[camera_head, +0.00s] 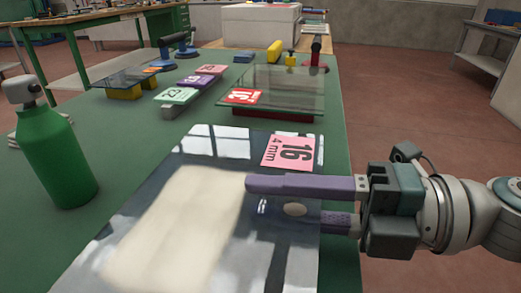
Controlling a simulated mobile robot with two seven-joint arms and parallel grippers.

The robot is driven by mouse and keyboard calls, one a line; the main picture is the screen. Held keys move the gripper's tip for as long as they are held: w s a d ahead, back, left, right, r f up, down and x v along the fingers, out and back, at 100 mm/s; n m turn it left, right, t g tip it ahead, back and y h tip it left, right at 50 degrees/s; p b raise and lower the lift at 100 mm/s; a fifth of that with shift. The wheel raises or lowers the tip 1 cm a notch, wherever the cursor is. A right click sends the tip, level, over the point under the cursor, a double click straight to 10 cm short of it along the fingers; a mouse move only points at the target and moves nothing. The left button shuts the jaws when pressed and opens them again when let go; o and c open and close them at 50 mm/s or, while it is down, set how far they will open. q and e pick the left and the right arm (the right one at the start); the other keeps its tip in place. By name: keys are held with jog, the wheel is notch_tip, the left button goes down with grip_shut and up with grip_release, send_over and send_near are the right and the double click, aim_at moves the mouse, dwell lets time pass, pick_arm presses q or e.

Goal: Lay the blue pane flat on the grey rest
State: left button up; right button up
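A large glossy pane (212,185) with a pink "16 4mm" label fills the near part of the green table. It mirrors the room, so I cannot tell whether its glass is blue. My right gripper (284,204) reaches in from the right across the pane's right edge. One purple finger lies over the pane. The other shows below it, partly hidden at the pane's edge. A clear gap separates the fingers, and no firm grip shows. I cannot clearly pick out the grey rest. My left gripper is not in view.
A green bottle (56,150) stands at left. Behind the large pane, a clear pane (291,88) with a red label lies over a dark red rest (272,113). A smaller pane (125,77) sits on yellow blocks. Labelled pieces (178,96) lie between. Tools stand farther back.

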jog(key=shift+o, duration=0.2)
jog(key=shift+f, duration=0.1)
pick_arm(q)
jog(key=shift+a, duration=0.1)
pick_arm(e)
jog(key=v, duration=1)
